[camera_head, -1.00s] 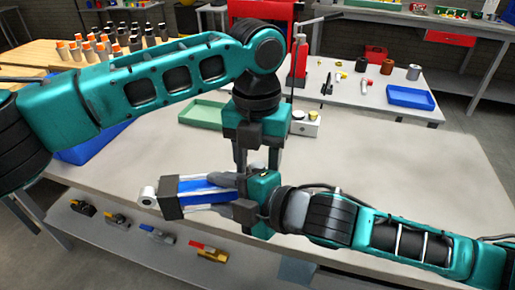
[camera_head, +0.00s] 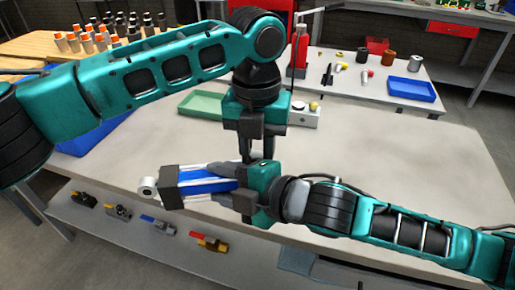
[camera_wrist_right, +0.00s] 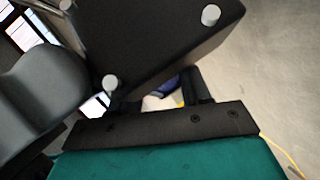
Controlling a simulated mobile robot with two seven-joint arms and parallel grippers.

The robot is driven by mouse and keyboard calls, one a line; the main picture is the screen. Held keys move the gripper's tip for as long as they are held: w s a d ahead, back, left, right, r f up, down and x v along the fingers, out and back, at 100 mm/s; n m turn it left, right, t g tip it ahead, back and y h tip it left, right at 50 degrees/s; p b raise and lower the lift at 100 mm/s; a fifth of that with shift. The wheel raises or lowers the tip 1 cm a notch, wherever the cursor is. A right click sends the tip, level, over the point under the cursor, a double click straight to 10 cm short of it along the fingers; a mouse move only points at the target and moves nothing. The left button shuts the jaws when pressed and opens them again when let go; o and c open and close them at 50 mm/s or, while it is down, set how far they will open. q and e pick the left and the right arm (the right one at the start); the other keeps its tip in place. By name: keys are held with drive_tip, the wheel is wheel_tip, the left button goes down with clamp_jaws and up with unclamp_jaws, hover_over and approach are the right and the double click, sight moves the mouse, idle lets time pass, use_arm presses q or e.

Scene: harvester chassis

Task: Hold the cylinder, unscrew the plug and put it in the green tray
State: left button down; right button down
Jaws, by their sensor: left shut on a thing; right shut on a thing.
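The cylinder (camera_head: 208,186), blue with pale rods and dark end blocks, lies roughly level above the table's front edge. My right gripper (camera_head: 232,185) comes from the right and is shut on it. In the right wrist view a dark end block of the cylinder (camera_wrist_right: 150,45) fills the upper middle. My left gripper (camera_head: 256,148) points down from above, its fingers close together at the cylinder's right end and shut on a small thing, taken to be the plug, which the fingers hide. The green tray (camera_head: 190,116) stands on the table behind and left of the grippers.
A blue bin (camera_head: 85,143) is at the left. The table's right part is clear. Several valves lie on the shelf below. A back table holds a blue tray (camera_head: 410,92) and small parts.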

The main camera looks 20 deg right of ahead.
use_arm(q)
drive_tip(key=n, duration=0.3)
drive_tip(key=shift+n, duration=0.3)
drive_tip(key=n, duration=0.5)
drive_tip(key=c, duration=1)
unclamp_jaws()
drive_tip(key=shift+o, duration=0.8)
drive_tip(key=shift+a, duration=0.1)
drive_tip(key=shift+a, duration=0.1)
drive_tip(key=shift+r, duration=0.15)
